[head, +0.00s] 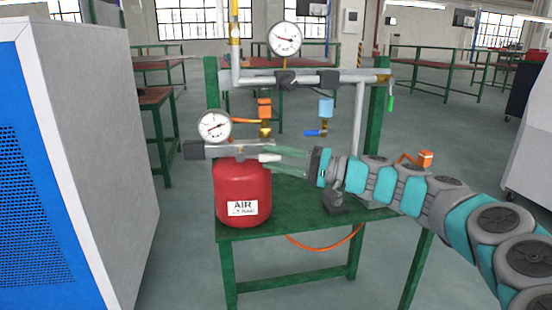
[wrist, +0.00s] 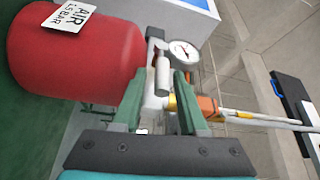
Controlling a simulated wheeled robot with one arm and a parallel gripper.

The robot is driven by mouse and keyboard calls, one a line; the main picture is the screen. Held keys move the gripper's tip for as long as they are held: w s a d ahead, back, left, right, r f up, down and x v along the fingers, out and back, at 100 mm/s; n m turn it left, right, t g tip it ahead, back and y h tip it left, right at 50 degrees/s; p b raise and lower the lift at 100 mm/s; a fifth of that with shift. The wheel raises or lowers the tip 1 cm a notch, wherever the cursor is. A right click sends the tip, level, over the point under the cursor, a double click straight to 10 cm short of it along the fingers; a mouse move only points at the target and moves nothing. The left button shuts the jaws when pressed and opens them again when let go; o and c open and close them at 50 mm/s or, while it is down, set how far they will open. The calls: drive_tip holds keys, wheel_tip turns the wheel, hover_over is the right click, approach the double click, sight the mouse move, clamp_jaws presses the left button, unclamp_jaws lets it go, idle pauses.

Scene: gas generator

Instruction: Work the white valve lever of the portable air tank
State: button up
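The portable air tank (head: 243,190) is a red cylinder with a white AIR label, standing on the left of the green table. It also shows at the upper left in the wrist view (wrist: 72,58). Its white valve lever (head: 268,158) points right from the grey fitting on top, toward my gripper (head: 274,160). In the wrist view the lever (wrist: 163,76) lies between my green fingertips, with a gap visible on each side. My gripper is open around or just before the lever; contact cannot be made out.
The tank's round gauge (head: 214,126) stands at its upper left. An orange-handled fitting (head: 265,108) and a blue-handled valve (head: 316,133) hang behind. The green table (head: 290,222) carries a pipe frame with a larger gauge (head: 285,40). A big blue-and-grey cabinet (head: 95,130) stands left.

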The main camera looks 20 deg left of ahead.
drive_tip(key=shift+o, duration=0.5)
drive_tip(key=shift+d, duration=0.1)
drive_tip(key=d, duration=0.7)
drive_tip(key=shift+w+d+f, duration=0.25)
drive_tip(key=shift+d+f, duration=0.05)
drive_tip(key=shift+f, duration=0.05)
